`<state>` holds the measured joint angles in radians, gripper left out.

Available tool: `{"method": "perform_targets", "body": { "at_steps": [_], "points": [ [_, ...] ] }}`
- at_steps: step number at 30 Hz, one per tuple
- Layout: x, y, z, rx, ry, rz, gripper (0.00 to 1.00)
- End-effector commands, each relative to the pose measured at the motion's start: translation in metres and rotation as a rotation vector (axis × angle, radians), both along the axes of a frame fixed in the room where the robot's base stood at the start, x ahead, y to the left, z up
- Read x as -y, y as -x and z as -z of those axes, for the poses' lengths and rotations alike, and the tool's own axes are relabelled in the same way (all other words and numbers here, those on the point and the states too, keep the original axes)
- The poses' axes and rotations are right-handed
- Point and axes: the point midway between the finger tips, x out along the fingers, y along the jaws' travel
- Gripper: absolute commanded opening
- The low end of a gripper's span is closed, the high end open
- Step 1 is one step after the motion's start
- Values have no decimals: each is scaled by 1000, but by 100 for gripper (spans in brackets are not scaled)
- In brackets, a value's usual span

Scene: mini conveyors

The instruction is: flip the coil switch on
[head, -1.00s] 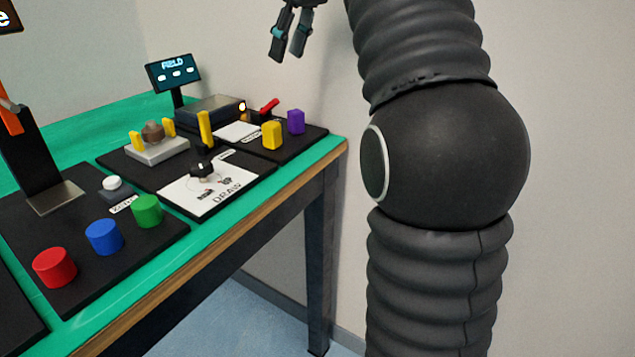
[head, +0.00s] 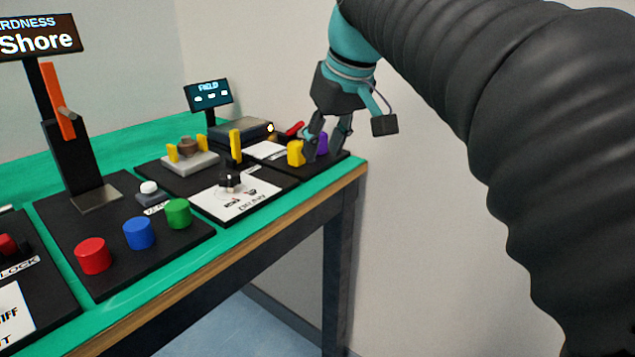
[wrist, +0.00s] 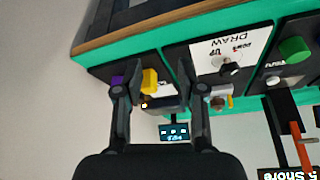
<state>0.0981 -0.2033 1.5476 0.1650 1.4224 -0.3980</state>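A red lever (head: 294,128), which looks like the coil switch, stands at the back right of the table beside a low dark box (head: 240,130) with a small lit yellow lamp (head: 270,127). I cannot read which way the lever is set. My gripper (head: 323,138) points down over the right end of the table, close to the yellow block (head: 296,153) and the purple block (head: 322,143). In the wrist view my gripper (wrist: 158,88) has its fingers spread, with nothing held. The lever does not show clearly there; the left finger may hide it.
The FIELD display (head: 208,94) stands behind the box. A DRAW panel with a dark knob (head: 230,180) and an upright yellow piece (head: 235,145) lie left of my gripper. Red, blue and green (head: 178,212) cylinders are nearer. The table's wooden edge (head: 260,240) runs along the front.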

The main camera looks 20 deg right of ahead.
Motion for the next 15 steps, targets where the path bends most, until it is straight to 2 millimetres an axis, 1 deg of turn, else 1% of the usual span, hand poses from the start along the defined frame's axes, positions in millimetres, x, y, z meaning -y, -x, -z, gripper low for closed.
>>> {"method": "perform_targets", "body": {
  "at_steps": [1,3,7,12,15],
  "points": [
    [-1,7,8,1,1,12,40],
    [-2,14,17,4,1,30,40],
    [-2,25,32,8,0,58,40],
    [-2,35,45,11,1,83,40],
    [-2,38,49,14,2,90,40]
  ]
}}
